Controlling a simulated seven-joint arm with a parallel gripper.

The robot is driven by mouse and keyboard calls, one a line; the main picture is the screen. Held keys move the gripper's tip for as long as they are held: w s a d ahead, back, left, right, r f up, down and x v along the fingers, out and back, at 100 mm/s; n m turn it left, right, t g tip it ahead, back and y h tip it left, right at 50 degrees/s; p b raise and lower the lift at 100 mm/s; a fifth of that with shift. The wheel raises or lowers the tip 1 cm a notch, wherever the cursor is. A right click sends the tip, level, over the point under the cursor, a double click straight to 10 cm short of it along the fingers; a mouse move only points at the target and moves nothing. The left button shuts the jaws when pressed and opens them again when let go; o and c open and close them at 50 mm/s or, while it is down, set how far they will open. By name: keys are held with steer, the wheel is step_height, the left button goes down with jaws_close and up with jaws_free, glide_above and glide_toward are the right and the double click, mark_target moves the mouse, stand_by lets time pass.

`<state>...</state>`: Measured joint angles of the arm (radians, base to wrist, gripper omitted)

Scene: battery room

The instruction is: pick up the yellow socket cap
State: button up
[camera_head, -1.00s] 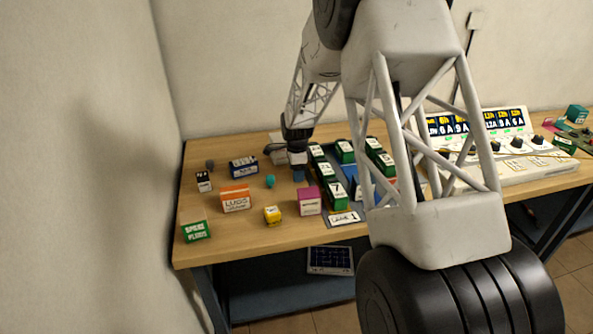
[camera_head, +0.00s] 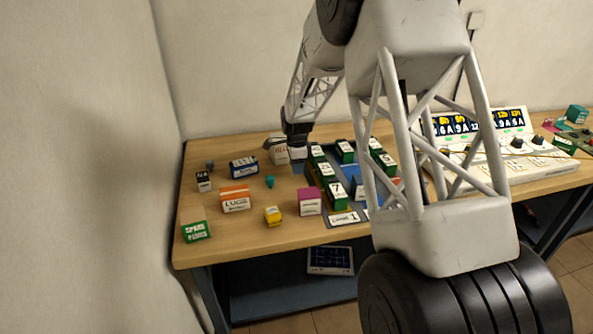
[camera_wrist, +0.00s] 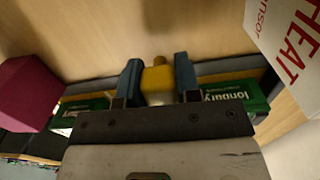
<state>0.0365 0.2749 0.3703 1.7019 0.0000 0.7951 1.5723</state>
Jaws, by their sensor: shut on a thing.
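The yellow socket cap (camera_wrist: 158,79) sits between the two blue fingers of my gripper (camera_wrist: 158,83) in the wrist view. The fingers touch it on both sides, and its lower part is hidden behind the gripper body. In the head view my gripper (camera_head: 299,167) is over the back of the table, left of the battery tray. The cap cannot be made out there.
A white box with red "HEAT" lettering (camera_wrist: 290,38) stands close to my gripper. Green batteries (camera_wrist: 233,96) fill the tray to the right in the head view.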

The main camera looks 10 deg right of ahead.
step_height(320, 180, up, 8)
steer(key=shift+f, duration=0.1)
stand_by(0.4)
stand_by(0.5)
